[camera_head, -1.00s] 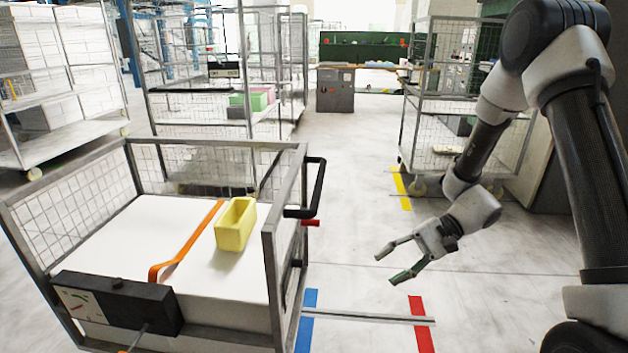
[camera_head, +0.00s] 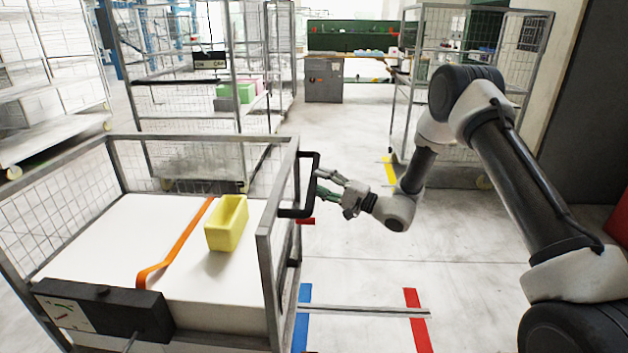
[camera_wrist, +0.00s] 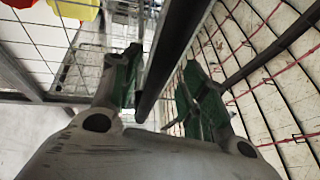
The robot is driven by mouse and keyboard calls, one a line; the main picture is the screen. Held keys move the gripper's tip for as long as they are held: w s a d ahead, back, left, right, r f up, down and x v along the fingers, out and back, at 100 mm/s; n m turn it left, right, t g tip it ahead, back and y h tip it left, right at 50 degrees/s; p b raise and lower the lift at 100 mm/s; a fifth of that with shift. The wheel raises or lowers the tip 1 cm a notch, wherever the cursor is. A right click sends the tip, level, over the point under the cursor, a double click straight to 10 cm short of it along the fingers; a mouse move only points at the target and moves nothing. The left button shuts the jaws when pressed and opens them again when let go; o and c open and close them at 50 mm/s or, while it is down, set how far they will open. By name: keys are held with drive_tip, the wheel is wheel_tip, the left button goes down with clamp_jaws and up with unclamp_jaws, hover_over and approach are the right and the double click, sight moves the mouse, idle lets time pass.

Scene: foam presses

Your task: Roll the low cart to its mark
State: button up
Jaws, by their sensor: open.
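The low cart (camera_head: 266,250) stands at the left in the head view, with wire-mesh sides and a white top surface inside. A black loop handle (camera_head: 296,212) sticks out from its right end. My gripper (camera_head: 320,183) is at this handle, coming from the right, with its fingers spread. In the wrist view the dark handle bar (camera_wrist: 177,45) runs between the two open green-padded fingers; I cannot tell whether either finger touches it. Blue tape (camera_head: 302,315) and red tape (camera_head: 415,318) lie on the floor right of the cart; which is its mark is unclear.
A yellow bin (camera_head: 227,224) and an orange strap (camera_head: 180,240) lie on the cart, and a black gauge box (camera_head: 110,315) hangs on its front. Tall mesh carts (camera_head: 200,150) stand behind. A thin metal strip (camera_head: 365,310) crosses the floor between the tapes.

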drive_tip(key=shift+x, duration=1.4)
clamp_jaws()
